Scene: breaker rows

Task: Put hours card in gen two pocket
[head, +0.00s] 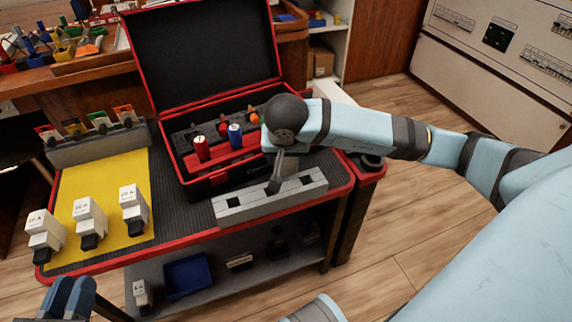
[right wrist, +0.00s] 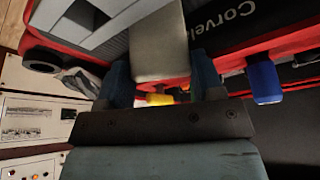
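My right gripper (head: 277,170) points down over a grey slotted bar (head: 240,205) at the cart's front right. In the right wrist view, a pale flat piece (right wrist: 158,45) lies between the fingers of the right gripper (right wrist: 162,85). I cannot tell what it is, nor whether the fingers clamp it. Several cards with coloured parts (head: 123,113) stand in a grey rack (head: 95,146) at the cart's left. Their print is too small to read. My left gripper (head: 70,296) is partly in view at the bottom left. No pocket marked gen two is readable.
An open red toolbox (head: 200,65) stands behind the bar. White breaker-like blocks (head: 89,215) stand on a yellow mat (head: 108,172). A blue bin (head: 186,275) is on the lower shelf. A pale panel cabinet (head: 485,75) stands at the back right, with open floor before it.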

